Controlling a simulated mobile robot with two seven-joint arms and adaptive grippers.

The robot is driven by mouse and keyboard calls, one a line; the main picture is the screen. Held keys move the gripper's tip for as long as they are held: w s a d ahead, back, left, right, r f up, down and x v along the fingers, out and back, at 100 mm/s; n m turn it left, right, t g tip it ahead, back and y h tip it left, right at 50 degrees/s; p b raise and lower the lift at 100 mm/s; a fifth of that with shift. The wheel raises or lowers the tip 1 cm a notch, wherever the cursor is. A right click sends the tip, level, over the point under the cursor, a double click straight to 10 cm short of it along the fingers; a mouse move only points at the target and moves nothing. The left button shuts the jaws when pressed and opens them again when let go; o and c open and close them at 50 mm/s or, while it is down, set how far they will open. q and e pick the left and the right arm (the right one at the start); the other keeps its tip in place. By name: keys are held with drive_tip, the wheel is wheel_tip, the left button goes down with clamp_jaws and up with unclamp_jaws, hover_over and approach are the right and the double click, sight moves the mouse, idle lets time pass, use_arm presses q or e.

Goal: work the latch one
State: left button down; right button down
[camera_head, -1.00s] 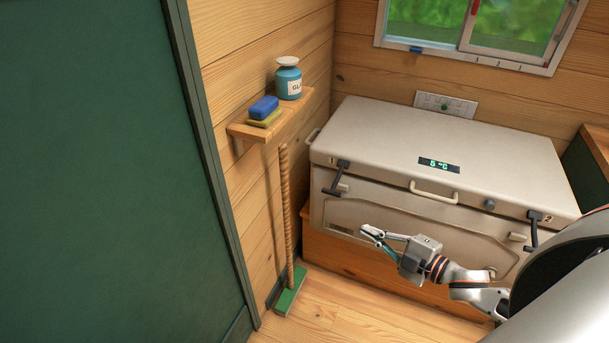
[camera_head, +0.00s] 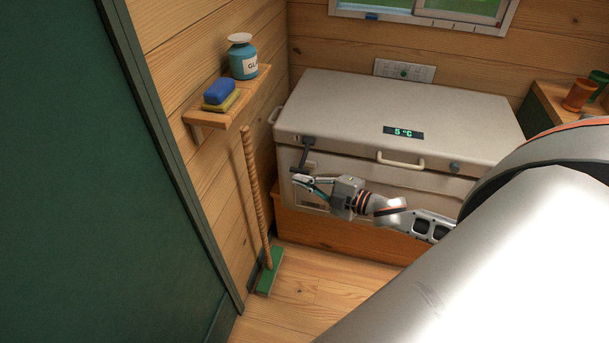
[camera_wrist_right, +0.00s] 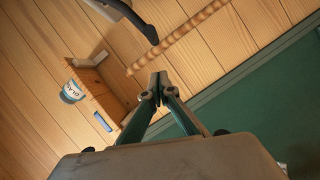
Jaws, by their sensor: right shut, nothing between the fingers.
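Latch one (camera_head: 307,156) is a dark lever by the "1" mark at the front left of the white cooler box (camera_head: 345,105). Its handle hangs down from the lid edge. My right gripper (camera_head: 299,182) is shut and empty, just below the latch's lower end. From this view I cannot tell whether they touch. In the right wrist view the closed fingertips (camera_wrist_right: 158,84) show with nothing between them. A dark curved bar (camera_wrist_right: 138,18), apparently the latch handle, shows beyond them, apart in the picture. My left gripper is not in view.
A wall shelf (camera_head: 245,97) with a blue sponge (camera_head: 219,91) and a teal jar (camera_head: 243,62) is left of the cooler. A broom (camera_head: 257,200) leans below it. My right arm hides the cooler's right front. The floor (camera_head: 300,285) before the cooler is partly clear.

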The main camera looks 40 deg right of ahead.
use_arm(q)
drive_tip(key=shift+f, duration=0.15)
use_arm(e)
drive_tip(key=shift+w+d+f, duration=0.45)
drive_tip(key=shift+w+d, duration=0.2)
drive_tip(key=shift+w, duration=0.1)
drive_tip(key=shift+w+d+f, duration=0.45)
drive_tip(key=shift+w+d, duration=0.2)
drive_tip(key=shift+w, duration=0.05)
use_arm(q)
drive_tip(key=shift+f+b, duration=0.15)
drive_tip(key=shift+b, duration=0.2)
use_arm(e)
drive_tip(key=shift+f, duration=0.1)
